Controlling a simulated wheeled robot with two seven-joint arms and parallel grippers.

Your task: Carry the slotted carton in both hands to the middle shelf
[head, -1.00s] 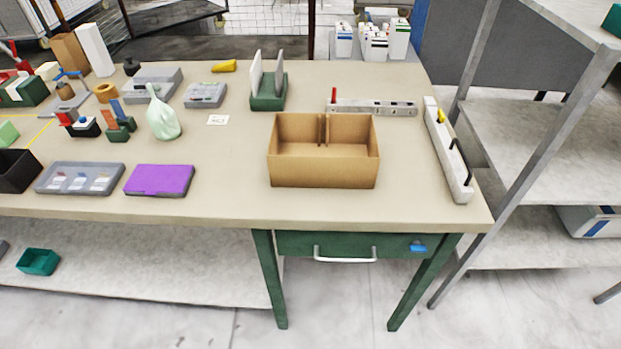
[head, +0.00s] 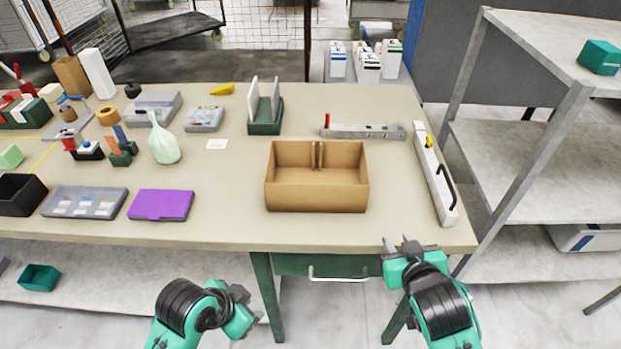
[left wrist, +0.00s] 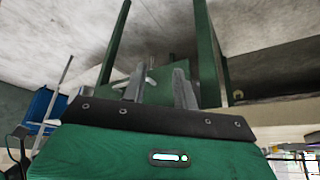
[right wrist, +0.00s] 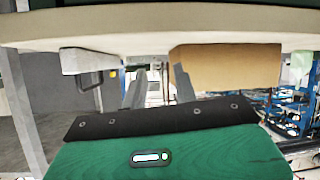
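The slotted carton (head: 316,197) is an open brown box with a divider, standing upright on the table near its front edge. It also shows in the right wrist view (right wrist: 225,66). The grey rack at the right has a middle shelf (head: 545,165), whose visible surface looks bare. My left gripper (head: 246,303) is in front of the table, below and left of the carton; its fingers are apart and empty in the left wrist view (left wrist: 160,86). My right gripper (head: 398,244) is at the table's front edge, right of the carton, open and empty.
A white beam (head: 434,175) with a black handle lies right of the carton, and a grey bar (head: 362,131) lies behind it. A purple case (head: 161,204) lies left. A teal box (head: 599,57) is on the top shelf. The rack post (head: 535,165) stands near the table.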

